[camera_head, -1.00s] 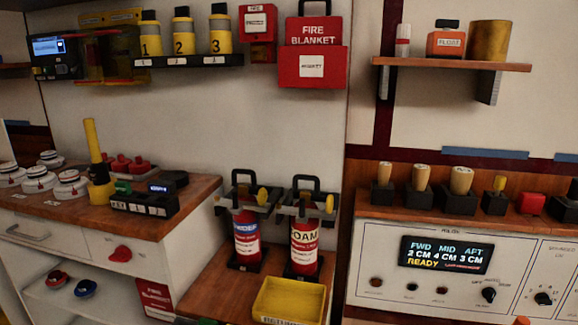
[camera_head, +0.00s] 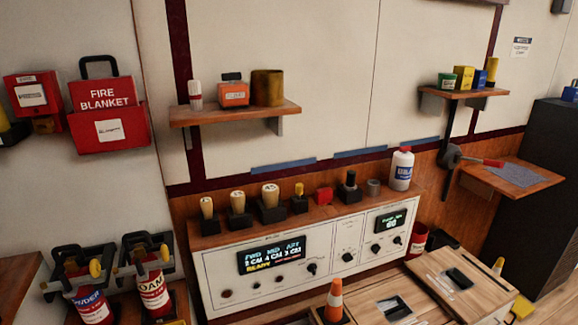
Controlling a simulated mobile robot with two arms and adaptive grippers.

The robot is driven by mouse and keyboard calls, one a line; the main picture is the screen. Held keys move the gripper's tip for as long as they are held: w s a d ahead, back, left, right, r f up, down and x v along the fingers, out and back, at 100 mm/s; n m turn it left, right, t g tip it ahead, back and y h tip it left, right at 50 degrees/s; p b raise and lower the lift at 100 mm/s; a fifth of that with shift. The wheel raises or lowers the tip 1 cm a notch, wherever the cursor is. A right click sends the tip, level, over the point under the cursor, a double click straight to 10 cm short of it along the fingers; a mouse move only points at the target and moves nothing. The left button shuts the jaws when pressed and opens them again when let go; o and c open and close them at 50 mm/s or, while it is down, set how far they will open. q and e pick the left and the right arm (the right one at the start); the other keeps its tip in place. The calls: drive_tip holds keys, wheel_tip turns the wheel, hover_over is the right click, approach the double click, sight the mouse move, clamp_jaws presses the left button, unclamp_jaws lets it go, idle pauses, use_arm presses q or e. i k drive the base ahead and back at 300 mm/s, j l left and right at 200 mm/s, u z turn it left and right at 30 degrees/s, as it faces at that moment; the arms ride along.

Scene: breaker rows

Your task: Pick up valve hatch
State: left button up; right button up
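No label marks a valve hatch in this view. Two pale wooden panels with dark recessed inserts are at the lower right: the nearer panel (camera_head: 368,303) is partly cut off by the bottom edge, and the farther panel (camera_head: 482,288) lies to its right. I cannot tell whether either is the valve hatch. Neither of my grippers is in view.
An orange cone (camera_head: 334,300) stands left of the nearer panel. The white control console (camera_head: 220,262) is behind, with a white bottle (camera_head: 402,170) on top. Two red extinguishers (camera_head: 92,305) stand at left. A wall shelf (camera_head: 512,180) juts out at right.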

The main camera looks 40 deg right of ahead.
sight(467, 291)
drive_tip(key=z, duration=2.35)
drive_tip(key=u, duration=0.5)
drive_tip(key=i+l+u, duration=0.3)
drive_tip(key=l+u, duration=0.25)
drive_tip(key=l, duration=0.15)
drive_tip(key=i+l+u, duration=0.15)
drive_tip(key=l+u, duration=0.15)
drive_tip(key=l, duration=0.15)
